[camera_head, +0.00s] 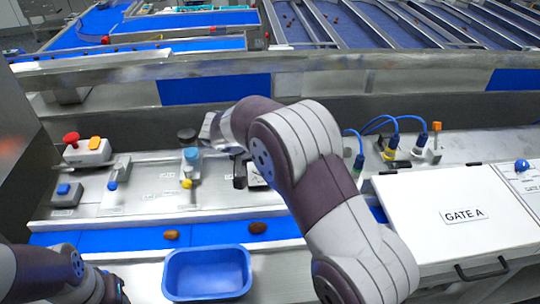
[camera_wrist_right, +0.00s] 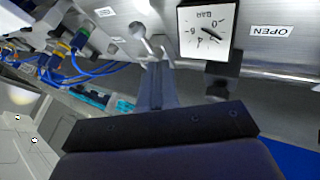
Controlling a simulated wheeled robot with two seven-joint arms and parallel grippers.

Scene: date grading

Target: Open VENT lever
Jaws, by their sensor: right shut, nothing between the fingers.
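In the right wrist view, a metal lever with a round pale knob (camera_wrist_right: 137,29) stands on the steel panel, near a white square gauge (camera_wrist_right: 204,31). No VENT label is readable, so I cannot tell whether this is the VENT lever. My right gripper (camera_wrist_right: 155,84) is shut and empty, its tips close to the lever's lower part; contact is unclear. In the head view my right arm hides much of that area. My left gripper (camera_head: 112,289) is at the lower left, its fingers unclear.
Other levers have a blue knob (camera_head: 113,186) and a yellow knob (camera_head: 187,184). A red button box (camera_head: 88,153) stands at the left. A blue tray (camera_head: 207,272) sits before the blue belt (camera_head: 120,239) with two dates. A GATE A cover (camera_head: 430,190) lies right; blue cables (camera_head: 385,121) rise behind it.

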